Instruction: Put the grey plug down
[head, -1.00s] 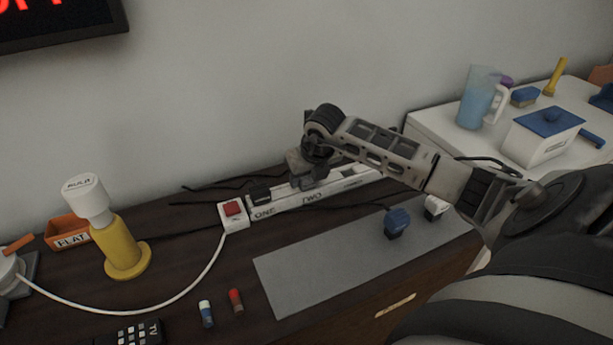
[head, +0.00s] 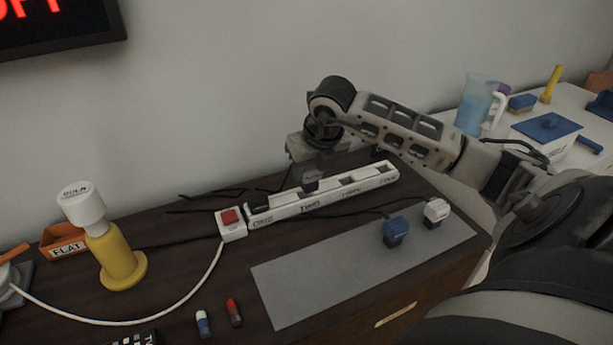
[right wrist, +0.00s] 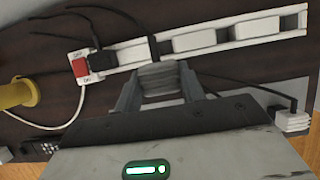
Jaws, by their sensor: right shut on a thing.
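My right gripper (head: 315,158) is shut on the grey plug (head: 312,180) over the white power strip (head: 375,181), near the socket marked TWO. In the right wrist view the grey plug (right wrist: 160,78) sits between the two fingers, with the strip (right wrist: 265,27) behind it. The plug looks raised out of the strip, but its underside and any gap are hard to make out. The grey mat (head: 310,284) lies in front of the strip. My left gripper is not in view.
A blue plug (head: 396,230) and a white plug (head: 436,212) stand on the mat's right part; its left and middle are bare. A black plug (right wrist: 103,38) is at the strip's switch end. Cables run around the strip.

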